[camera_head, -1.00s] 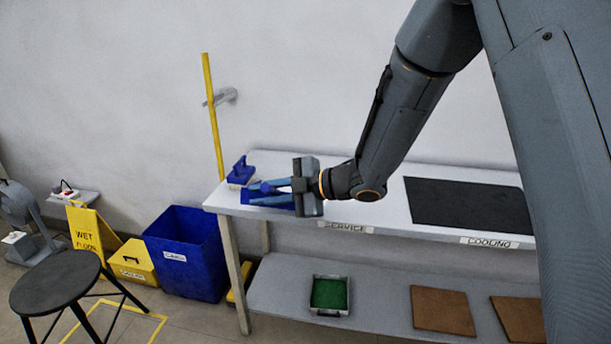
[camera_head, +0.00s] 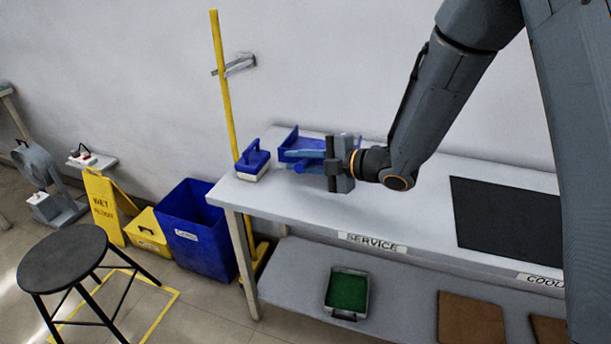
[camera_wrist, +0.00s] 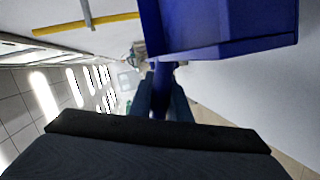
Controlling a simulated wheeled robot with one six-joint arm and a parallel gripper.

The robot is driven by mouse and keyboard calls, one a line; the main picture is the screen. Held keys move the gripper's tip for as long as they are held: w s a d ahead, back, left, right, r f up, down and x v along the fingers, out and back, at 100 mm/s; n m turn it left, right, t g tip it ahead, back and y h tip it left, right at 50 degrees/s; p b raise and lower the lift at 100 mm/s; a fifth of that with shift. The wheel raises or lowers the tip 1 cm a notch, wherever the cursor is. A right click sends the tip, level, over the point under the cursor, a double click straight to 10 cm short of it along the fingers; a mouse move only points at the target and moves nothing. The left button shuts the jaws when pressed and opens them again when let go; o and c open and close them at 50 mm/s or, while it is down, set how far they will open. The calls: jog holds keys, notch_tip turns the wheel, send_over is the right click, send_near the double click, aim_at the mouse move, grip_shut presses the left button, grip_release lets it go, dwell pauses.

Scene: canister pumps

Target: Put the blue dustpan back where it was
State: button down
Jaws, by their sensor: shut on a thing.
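The blue dustpan (camera_head: 289,146) is at the left end of the white bench top (camera_head: 285,205), in the head view. My gripper (camera_head: 312,165) is shut on its handle, which points toward the front. I cannot tell whether the pan touches the bench or hangs just above it. In the wrist view the dustpan (camera_wrist: 225,30) fills the top right, with its handle between my gripper's fingers (camera_wrist: 163,90). My gripper hides part of the pan in the head view.
A blue-topped brush (camera_head: 253,162) stands on the bench just left of the dustpan. A yellow pole (camera_head: 222,85) rises behind the bench's left end. A black mat (camera_head: 508,222) lies to the right. A blue bin (camera_head: 200,230) and a black stool (camera_head: 62,258) are left of the bench.

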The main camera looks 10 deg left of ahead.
jog(key=shift+f, duration=3.3)
jog(key=c, duration=1.9)
grip_release()
jog(key=shift+c, duration=0.2)
jog(key=shift+d, duration=0.1)
jog(key=v, duration=1.2)
jog(key=shift+b, duration=0.35)
